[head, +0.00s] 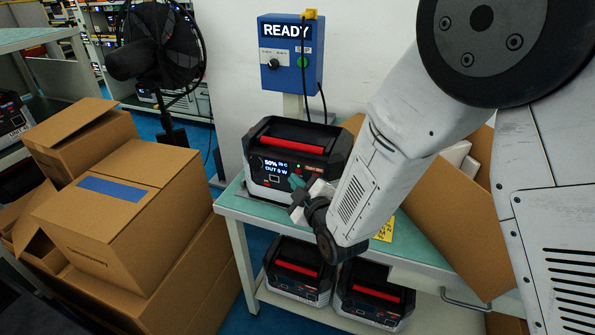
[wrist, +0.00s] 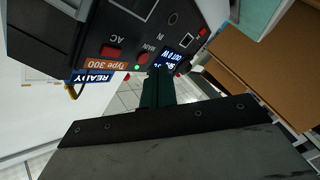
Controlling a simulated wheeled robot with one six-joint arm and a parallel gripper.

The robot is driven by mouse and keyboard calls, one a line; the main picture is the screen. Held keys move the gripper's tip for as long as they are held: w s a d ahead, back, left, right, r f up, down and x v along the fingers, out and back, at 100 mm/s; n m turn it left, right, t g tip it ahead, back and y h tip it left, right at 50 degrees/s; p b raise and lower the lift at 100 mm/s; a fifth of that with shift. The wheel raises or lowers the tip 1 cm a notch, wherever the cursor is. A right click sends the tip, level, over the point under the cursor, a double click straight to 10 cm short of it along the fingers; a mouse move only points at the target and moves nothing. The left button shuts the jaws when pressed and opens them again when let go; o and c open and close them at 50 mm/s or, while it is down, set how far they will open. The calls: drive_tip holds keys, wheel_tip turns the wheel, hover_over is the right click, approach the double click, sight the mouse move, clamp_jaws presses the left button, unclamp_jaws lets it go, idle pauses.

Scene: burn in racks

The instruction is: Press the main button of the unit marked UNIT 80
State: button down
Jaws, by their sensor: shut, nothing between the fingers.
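A black and grey power unit (head: 297,150) with a red handle stands on the green-topped bench. Its lit display (head: 275,168) reads 50% and OUT 0 W. Its unit number is not readable in either view. In the wrist view its front panel is upside down, with a red button marked MAIN (wrist: 143,59), a red AC button (wrist: 111,52), a green light (wrist: 137,67) and the display (wrist: 170,58). My gripper (head: 297,184) is shut and empty, close in front of the panel. In the wrist view its fingertips (wrist: 159,72) are beside the MAIN button, by the display; contact cannot be told.
A blue READY box (head: 290,55) is behind the unit. Two more units (head: 299,272) sit on the lower shelf. An open carton (head: 450,205) is right of the unit on the bench (head: 235,207). Stacked cartons (head: 115,220) and a fan (head: 160,50) stand left.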

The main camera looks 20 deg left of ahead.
drive_tip(key=shift+s+a, duration=0.15)
drive_tip(key=shift+s, duration=1.3)
drive_tip(key=shift+s+a, duration=0.1)
drive_tip(key=shift+s, duration=1.35)
drive_tip(key=s, duration=0.8)
drive_tip(key=shift+a, duration=0.3)
